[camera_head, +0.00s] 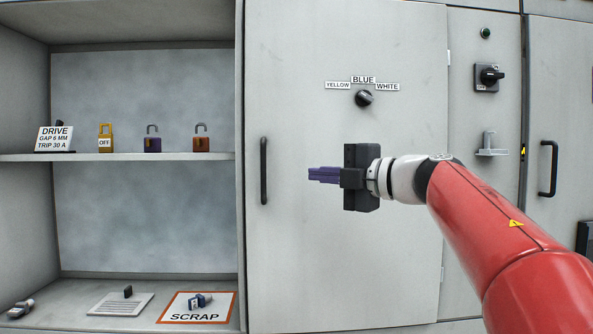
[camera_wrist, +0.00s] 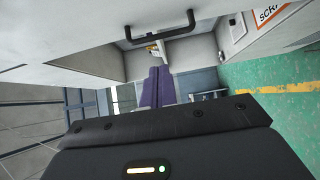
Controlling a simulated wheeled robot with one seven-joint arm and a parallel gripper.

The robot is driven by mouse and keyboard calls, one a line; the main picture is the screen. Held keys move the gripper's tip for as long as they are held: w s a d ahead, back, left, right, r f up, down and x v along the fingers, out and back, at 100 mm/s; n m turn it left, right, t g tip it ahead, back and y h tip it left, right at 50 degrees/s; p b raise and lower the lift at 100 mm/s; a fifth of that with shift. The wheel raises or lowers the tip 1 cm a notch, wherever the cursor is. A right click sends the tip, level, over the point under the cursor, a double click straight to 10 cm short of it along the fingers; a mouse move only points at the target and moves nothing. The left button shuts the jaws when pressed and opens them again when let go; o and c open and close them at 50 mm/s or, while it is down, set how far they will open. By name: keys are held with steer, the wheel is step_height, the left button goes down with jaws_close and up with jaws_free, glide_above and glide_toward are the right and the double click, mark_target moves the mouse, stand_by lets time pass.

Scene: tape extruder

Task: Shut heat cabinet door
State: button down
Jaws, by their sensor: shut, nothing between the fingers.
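A large grey door (camera_head: 300,230) fills the middle of the head view, with a black vertical handle (camera_head: 263,170) near its left edge and hinges on its right. No label in view names it as the heat cabinet door. It looks shut or nearly so; I cannot tell if a small gap is left. My gripper (camera_head: 312,175) has purple fingers that are shut and empty, in front of the door and right of the handle, pointing left. In the wrist view the fingers (camera_wrist: 158,75) point towards the handle (camera_wrist: 160,28), apart from it.
A selector knob (camera_head: 364,98) with YELLOW, BLUE and WHITE labels sits on the door above my gripper. Left is an open shelf (camera_head: 150,157) with several padlocks and a DRIVE sign (camera_head: 54,139); below lies a SCRAP mat (camera_head: 182,317). Another handled door (camera_head: 570,100) stands right.

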steer(key=shift+w+d+p+x, duration=0.3)
steer(key=shift+w+x, duration=0.1)
steer(key=shift+x, duration=1.65)
steer(key=shift+w+d+p+x, duration=0.3)
steer(key=shift+w+p+x, duration=0.05)
steer(key=shift+x, duration=1.75)
steer(key=shift+w+d+p+x, duration=0.3)
steer(key=shift+w+x, duration=0.1)
steer(key=shift+x, duration=1.65)
steer(key=shift+s, duration=0.1)
